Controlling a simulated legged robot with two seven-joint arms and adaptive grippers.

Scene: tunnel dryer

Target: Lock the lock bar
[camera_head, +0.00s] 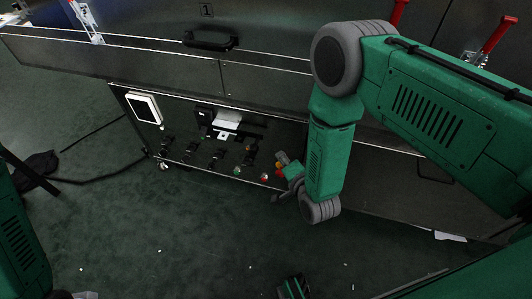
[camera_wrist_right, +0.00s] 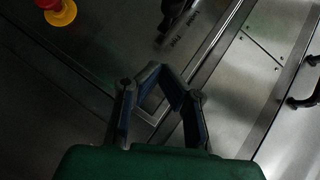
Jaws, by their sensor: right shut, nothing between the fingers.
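Long-handled red levers stand on the metal housing: one at the top right (camera_head: 495,35) and another (camera_head: 399,12) behind my arm in the head view. I cannot tell for certain which part is the lock bar. My right gripper (camera_head: 290,178) hangs low in front of the control panel, beside the red and yellow stop button (camera_head: 282,163), well below the levers. In the right wrist view my right gripper (camera_wrist_right: 163,75) is shut and empty, its fingertips together; the stop button (camera_wrist_right: 60,10) is at the top left. My left gripper is not visible.
The dark control panel (camera_head: 180,165) carries several knobs and a white-framed screen (camera_head: 144,108). A black handle (camera_head: 209,40) is on the metal housing above (camera_head: 120,55). Cables (camera_head: 85,179) lie on the green floor (camera_head: 150,235), which is mostly clear in front.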

